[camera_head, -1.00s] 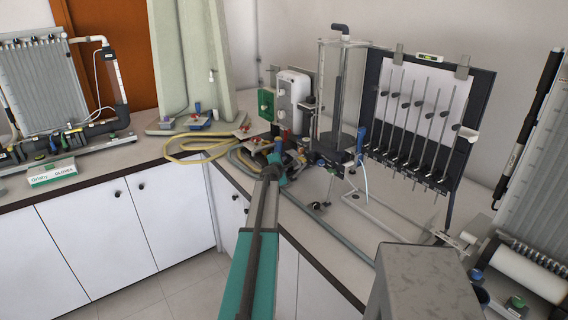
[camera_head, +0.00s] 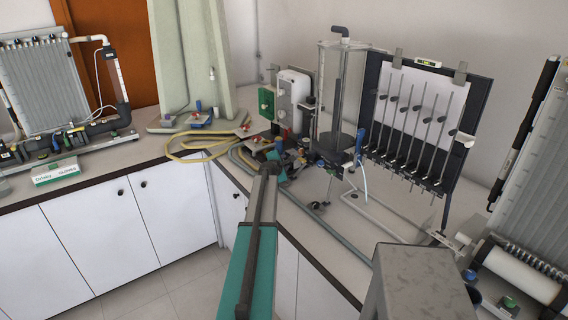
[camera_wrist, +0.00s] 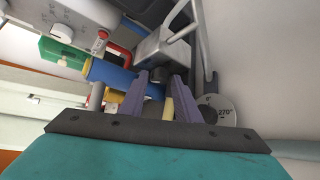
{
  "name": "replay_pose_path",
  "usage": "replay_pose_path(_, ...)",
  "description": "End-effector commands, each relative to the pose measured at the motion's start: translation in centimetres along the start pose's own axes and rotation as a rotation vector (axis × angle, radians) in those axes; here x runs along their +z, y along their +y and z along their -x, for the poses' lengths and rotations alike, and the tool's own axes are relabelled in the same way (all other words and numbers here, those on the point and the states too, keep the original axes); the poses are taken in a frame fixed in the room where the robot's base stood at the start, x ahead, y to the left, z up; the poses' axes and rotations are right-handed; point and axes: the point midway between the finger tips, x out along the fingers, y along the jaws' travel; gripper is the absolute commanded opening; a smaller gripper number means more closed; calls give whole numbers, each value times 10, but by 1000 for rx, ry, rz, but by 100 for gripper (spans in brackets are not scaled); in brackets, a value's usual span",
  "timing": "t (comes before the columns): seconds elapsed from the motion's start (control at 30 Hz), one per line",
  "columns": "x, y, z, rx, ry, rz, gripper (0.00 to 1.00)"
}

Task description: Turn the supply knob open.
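In the wrist view, my gripper (camera_wrist: 159,88) has two purple-grey fingers standing apart, with a gap between them. A yellow peg-like part (camera_wrist: 168,110) shows between the fingers; I cannot tell whether they touch it. A round grey disc (camera_wrist: 218,109) marked 270° lies just right of the right finger. It looks like a knob's scale plate, but I cannot tell for sure which part is the supply knob. A grey metal block (camera_wrist: 162,48) is beyond the fingertips. In the head view, my arm reaches the pipe fittings at the bench corner, and my fingers cannot be made out.
A blue cylinder (camera_wrist: 108,75) with a yellow end lies close left of my fingers. A green box (camera_wrist: 62,51) is farther left. In the head view, a clear tank (camera_head: 338,100) and manometer board (camera_head: 420,120) stand right of the fittings. A yellow hose (camera_head: 195,143) lies left.

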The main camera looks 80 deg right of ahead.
Motion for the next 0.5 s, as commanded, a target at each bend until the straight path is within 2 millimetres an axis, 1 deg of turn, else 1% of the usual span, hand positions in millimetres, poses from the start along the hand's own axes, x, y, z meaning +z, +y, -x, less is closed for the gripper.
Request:
replay_pose_path(0.33, 0, 0, 1, 0, 0, 0, 30)
replay_pose_path(0.5, 0, -1, 6, 0, 0, 0, 30)
